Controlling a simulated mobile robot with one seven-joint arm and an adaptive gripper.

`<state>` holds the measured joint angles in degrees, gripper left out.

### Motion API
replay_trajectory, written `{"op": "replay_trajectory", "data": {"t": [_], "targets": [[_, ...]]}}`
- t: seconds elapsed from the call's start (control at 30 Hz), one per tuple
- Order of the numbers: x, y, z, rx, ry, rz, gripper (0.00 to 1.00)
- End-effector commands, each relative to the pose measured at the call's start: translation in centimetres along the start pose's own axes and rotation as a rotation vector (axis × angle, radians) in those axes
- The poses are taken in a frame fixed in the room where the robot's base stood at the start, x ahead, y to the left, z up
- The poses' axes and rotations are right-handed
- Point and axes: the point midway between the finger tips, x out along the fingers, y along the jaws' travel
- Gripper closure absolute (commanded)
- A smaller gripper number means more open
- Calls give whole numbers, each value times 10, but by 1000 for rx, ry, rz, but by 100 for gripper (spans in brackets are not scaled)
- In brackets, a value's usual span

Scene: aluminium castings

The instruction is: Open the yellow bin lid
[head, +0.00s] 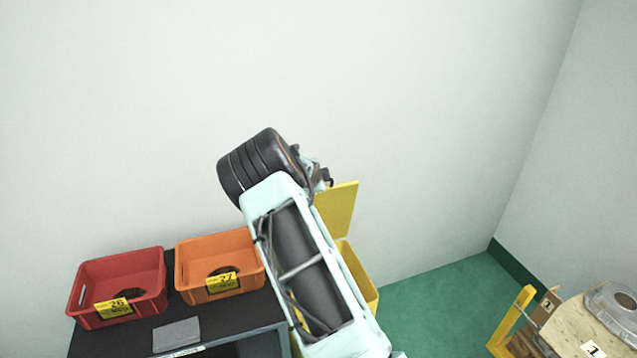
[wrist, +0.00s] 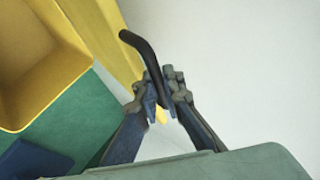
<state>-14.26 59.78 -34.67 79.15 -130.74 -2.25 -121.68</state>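The yellow bin (head: 360,275) stands on the floor right of the dark cabinet, partly hidden behind my arm. Its yellow lid (head: 338,207) stands raised, steeply upright, above the bin. In the wrist view the bin's open inside (wrist: 35,60) shows at the left, and the lid (wrist: 112,45) appears as a narrow band. A black bar handle (wrist: 140,48) runs down from beside the lid between my fingers. My gripper (wrist: 163,92) is closed around the handle's lower end. In the head view my gripper (head: 325,178) is at the lid's upper left edge.
A red bin (head: 117,285) and an orange bin (head: 220,265) stand on the dark cabinet top (head: 235,318), left of my arm. A grey plate (head: 176,331) lies there too. Green floor (head: 440,300) is clear to the right, up to a wooden-topped stand (head: 580,335).

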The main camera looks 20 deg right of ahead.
Motion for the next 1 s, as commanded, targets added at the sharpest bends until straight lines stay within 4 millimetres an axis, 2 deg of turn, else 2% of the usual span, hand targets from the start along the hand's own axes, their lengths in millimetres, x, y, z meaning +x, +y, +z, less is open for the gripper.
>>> {"op": "replay_trajectory", "data": {"t": [0.03,0.13,0.17,0.43,0.57,0.73,1.0], "targets": [[0,-1,0,0,0,-2,86],[0,-1,0,0,0,-1,75],[0,0,0,0,0,-1,74],[0,0,0,1,0,1,74],[-7,0,0,2,-1,1,74],[-30,-1,1,2,-1,-1,74],[-82,-1,2,1,-2,-3,74]]}}
